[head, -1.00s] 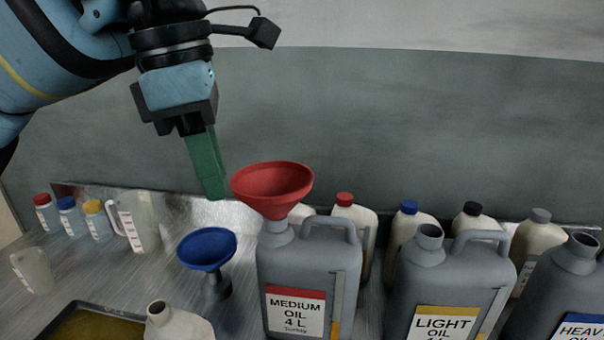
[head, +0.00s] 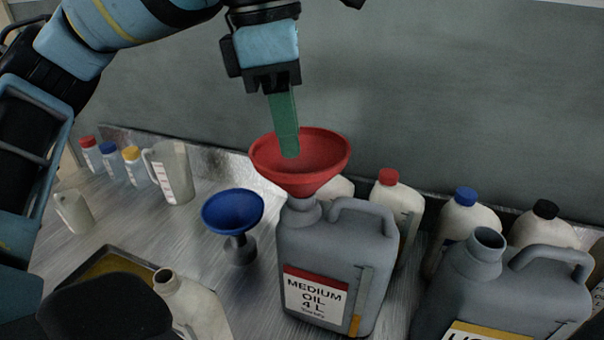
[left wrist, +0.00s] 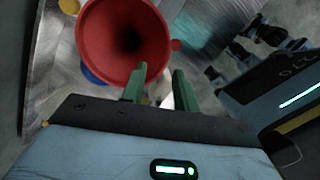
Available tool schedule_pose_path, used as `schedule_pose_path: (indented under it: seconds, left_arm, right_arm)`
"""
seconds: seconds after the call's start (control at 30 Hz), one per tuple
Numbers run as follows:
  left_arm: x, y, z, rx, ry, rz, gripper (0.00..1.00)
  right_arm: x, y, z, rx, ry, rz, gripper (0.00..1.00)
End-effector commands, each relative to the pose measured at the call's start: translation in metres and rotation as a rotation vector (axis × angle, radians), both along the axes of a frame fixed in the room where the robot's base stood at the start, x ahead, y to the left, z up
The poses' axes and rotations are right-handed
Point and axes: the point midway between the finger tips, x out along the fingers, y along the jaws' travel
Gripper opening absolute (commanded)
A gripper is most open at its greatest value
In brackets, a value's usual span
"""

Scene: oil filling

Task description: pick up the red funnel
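The red funnel (head: 300,160) sits in the neck of the grey medium oil jug (head: 335,262), its wide mouth facing up. It also shows in the left wrist view (left wrist: 98,50), just ahead of the fingers. My left gripper (head: 289,150) points down at the funnel, its green fingertips overlapping the mouth in the head view. In the left wrist view the two green fingers (left wrist: 157,84) stand apart with a gap between them, and the funnel's rim lies close by the left finger. Whether they touch is unclear. My right gripper is not recognisable in these frames.
A blue funnel (head: 233,212) stands left of the jug. A light oil jug (head: 505,290) stands to the right, with several capped bottles behind. A measuring jug (head: 172,172), small bottles, an oil tray (head: 91,270) and an open bottle (head: 192,305) are on the left.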

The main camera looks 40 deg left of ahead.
Motion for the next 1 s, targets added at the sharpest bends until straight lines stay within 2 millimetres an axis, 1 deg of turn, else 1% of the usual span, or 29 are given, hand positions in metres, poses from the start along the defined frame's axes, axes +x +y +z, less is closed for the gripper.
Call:
schedule_pose_path:
  seconds: [0.07,0.13,0.3,0.4,0.5,0.77,0.9,1.0]
  left_arm:
    - [0.0,-0.001,-0.001,0.0,-0.001,0.0,0.3]
    - [0.0,-0.003,-0.006,0.002,-0.001,-0.001,0.3]
    - [0.0,-0.013,-0.028,0.002,-0.001,0.0,0.3]
    - [0.001,-0.014,-0.041,0.0,0.0,0.002,0.3]
    - [0.002,-0.015,-0.048,0.0,-0.001,0.001,0.3]
    - [0.002,-0.015,-0.05,-0.001,-0.002,0.001,0.3]
    - [0.002,-0.015,-0.05,-0.001,-0.002,0.001,0.12]
    - [0.002,-0.015,-0.049,-0.001,-0.002,0.001,0.0]
  right_arm:
    - [0.001,0.0,0.001,0.0,-0.001,0.0,1.0]
    - [0.001,0.0,0.001,0.001,-0.003,0.0,1.0]
    - [0.004,0.0,0.004,0.0,-0.009,0.0,1.0]
    - [0.005,0.0,0.003,0.001,-0.011,-0.001,1.0]
    - [0.006,0.0,0.003,0.001,-0.013,-0.001,1.0]
    - [0.006,0.0,0.003,0.0,-0.014,0.0,1.0]
    - [0.006,0.0,0.003,0.001,-0.014,-0.001,1.0]
    - [0.006,0.0,0.003,0.001,-0.014,-0.001,1.0]
